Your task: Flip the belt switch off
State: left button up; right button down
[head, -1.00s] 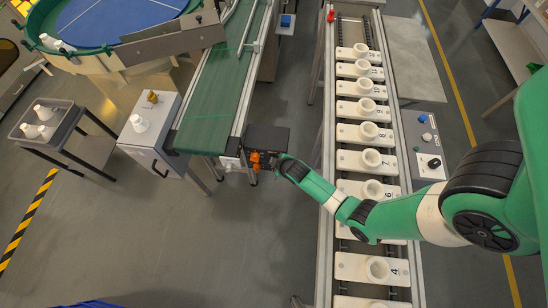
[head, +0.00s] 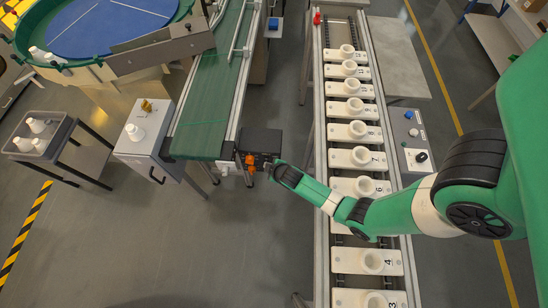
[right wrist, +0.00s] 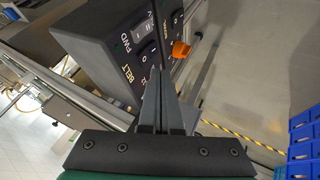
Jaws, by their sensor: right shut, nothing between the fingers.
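The dark control box (head: 262,140) is at the near end of the green belt in the head view. In the right wrist view its face (right wrist: 127,45) carries the words BELT and FWD, with I and O marks beside a dark switch (right wrist: 148,52). An orange knob (right wrist: 181,49) sits on the same box, further right. My right gripper (right wrist: 160,74) is shut and empty, its fingertips in front of the box face, just below the belt switch. The fingers partly cover the face, and I cannot tell whether they touch it. My left gripper is not in view.
The green belt (head: 203,115) runs away from the box. To the right, a roller line carries numbered white holders (head: 350,158). A white cabinet (head: 147,135) with a bottle on top stands left. Blue crates (right wrist: 304,140) are at the right edge of the right wrist view.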

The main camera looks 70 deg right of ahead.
jog(key=d+p+v, duration=0.1)
jog(key=p+v, duration=0.4)
jog(key=v, duration=0.5)
jog(key=shift+r, duration=0.5)
jog(key=shift+a, duration=0.15)
